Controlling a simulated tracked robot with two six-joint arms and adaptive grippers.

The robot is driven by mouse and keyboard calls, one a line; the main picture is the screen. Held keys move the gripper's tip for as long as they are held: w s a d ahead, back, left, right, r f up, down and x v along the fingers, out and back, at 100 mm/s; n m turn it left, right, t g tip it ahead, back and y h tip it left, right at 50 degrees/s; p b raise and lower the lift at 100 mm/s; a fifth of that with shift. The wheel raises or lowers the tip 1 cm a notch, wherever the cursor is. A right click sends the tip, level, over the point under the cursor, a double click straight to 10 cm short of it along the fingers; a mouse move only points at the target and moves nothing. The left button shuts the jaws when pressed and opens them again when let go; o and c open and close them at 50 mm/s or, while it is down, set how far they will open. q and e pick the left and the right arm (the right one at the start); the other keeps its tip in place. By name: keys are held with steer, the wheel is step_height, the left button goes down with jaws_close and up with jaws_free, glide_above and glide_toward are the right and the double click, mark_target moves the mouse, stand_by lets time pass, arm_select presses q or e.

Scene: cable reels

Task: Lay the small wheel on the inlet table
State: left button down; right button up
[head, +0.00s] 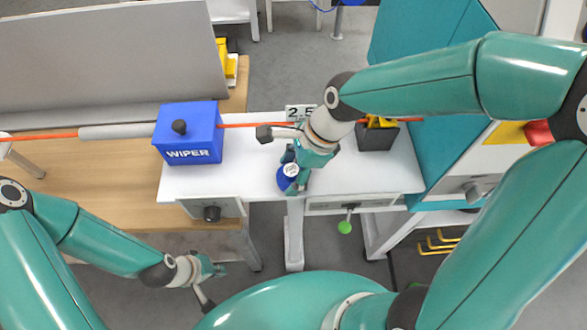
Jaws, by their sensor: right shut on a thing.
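My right gripper (299,163) hangs above the middle of the white table (240,180), which looks like the inlet table. It is shut on a small rounded blue thing with a white round face (289,178), which appears to be the small wheel. That thing is near the table's front edge; whether it touches the top I cannot tell. My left gripper (217,270) is low at the front left, away from the table, and its fingers are too small to read.
A blue WIPER box (188,134) stands on the table's left end. An orange cable (245,125) runs through it behind my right gripper. A number sign (300,112) and a dark box with yellow parts (377,134) stand further right. A green-knobbed lever (345,226) hangs in front.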

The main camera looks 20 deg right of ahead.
steer(key=shift+f, duration=0.15)
steer(key=o, duration=1.2)
steer(key=v, duration=1.2)
steer(key=shift+r, duration=0.2)
